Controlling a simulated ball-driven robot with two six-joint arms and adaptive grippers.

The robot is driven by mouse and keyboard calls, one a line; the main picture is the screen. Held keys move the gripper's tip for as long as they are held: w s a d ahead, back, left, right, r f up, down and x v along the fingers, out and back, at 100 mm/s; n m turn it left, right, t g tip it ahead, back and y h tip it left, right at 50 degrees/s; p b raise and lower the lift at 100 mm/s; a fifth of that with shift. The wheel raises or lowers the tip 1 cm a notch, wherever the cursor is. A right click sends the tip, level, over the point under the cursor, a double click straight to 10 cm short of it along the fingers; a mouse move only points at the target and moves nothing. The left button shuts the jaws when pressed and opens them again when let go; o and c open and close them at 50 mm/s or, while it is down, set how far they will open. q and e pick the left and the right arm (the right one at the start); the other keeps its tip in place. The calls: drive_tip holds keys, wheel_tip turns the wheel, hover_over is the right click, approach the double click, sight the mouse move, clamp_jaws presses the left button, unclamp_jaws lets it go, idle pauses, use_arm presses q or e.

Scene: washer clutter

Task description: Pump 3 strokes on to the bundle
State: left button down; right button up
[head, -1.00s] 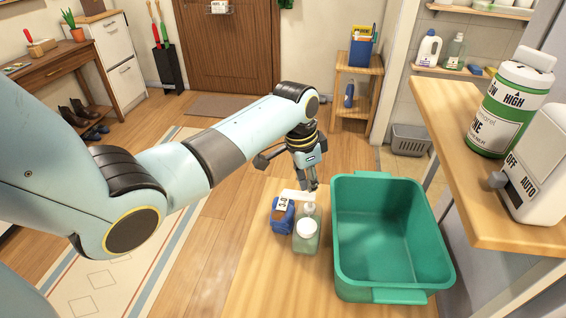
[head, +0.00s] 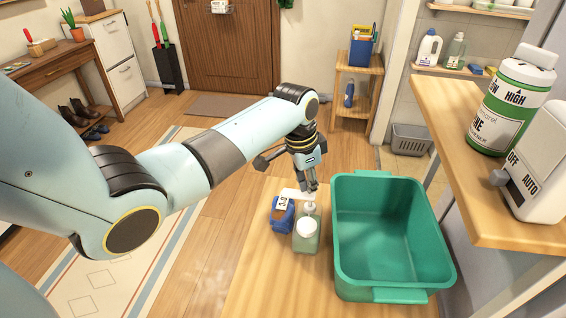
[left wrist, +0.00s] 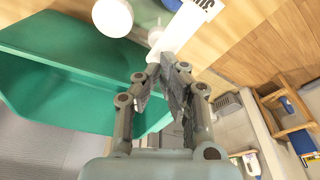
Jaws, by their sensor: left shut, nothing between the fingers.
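In the left wrist view the gripper (left wrist: 166,72) points at the white pump nozzle (left wrist: 156,36). A small blue item (head: 281,219) with a white printed tag (head: 283,202) sits beside the bottle; I cannot tell whether it is the bundle. My right gripper is not in view.
The empty green tub (head: 385,240) stands close right of the bottle. A wooden shelf (head: 455,150) at right holds a green-and-white container (head: 510,105) and a white device with a knob (head: 535,165). The table's front left is bare.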

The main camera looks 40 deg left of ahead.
use_arm(q)
drive_tip(key=shift+f+b, duration=0.6)
drive_tip(key=shift+f, duration=0.65)
drive_tip(key=shift+r, duration=0.1)
drive_tip(key=shift+r+p, duration=1.55)
drive_tip(key=shift+p, duration=0.5)
drive_tip(key=shift+f, duration=0.25)
drive_tip(key=shift+f+b, duration=1.05)
drive_tip(key=shift+f, duration=0.45)
drive_tip(key=shift+r, duration=0.1)
